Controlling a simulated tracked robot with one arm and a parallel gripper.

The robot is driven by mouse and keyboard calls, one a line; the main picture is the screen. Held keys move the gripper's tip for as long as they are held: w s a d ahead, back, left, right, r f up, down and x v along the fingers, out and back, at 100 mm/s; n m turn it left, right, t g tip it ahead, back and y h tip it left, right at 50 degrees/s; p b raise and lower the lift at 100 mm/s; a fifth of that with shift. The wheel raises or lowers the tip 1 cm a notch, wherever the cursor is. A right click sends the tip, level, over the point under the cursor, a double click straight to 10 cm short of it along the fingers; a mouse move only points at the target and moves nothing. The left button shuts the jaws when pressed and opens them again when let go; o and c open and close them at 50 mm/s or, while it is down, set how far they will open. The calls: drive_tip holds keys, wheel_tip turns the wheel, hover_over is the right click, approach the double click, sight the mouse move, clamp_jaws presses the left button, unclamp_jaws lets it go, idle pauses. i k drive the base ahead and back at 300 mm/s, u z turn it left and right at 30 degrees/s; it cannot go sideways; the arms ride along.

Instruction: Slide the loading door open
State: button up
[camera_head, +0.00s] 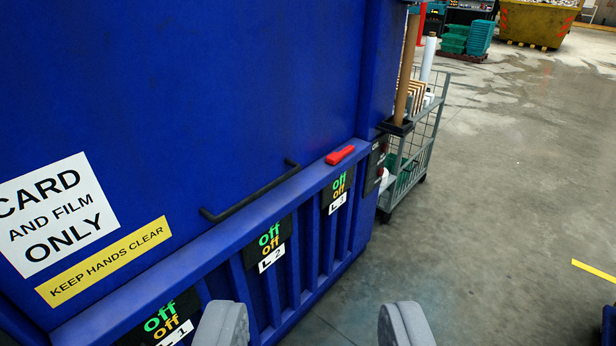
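The loading door (220,90) is a large blue panel filling the left and upper part of the view. A black bar handle (252,192) is fixed low on it, slanting up to the right. The door carries a white "CARD AND FILM ONLY" sign (55,215) and a yellow "KEEP HANDS CLEAR" label (104,262). My gripper (312,325) shows at the bottom edge, its two grey fingers wide apart with nothing between them. It is apart from the handle, which lies above and left of the gap in the picture.
A red block (340,155) sits on the blue ledge below the door. Panels reading "off" line the ribbed front below. A wire cart (415,150) stands beyond the machine's right end. Grey floor (480,210) on the right is mostly clear.

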sight(130, 130)
drive_tip(key=z, duration=0.15)
drive_tip(key=i, duration=1.5)
drive_tip(key=u, duration=0.6)
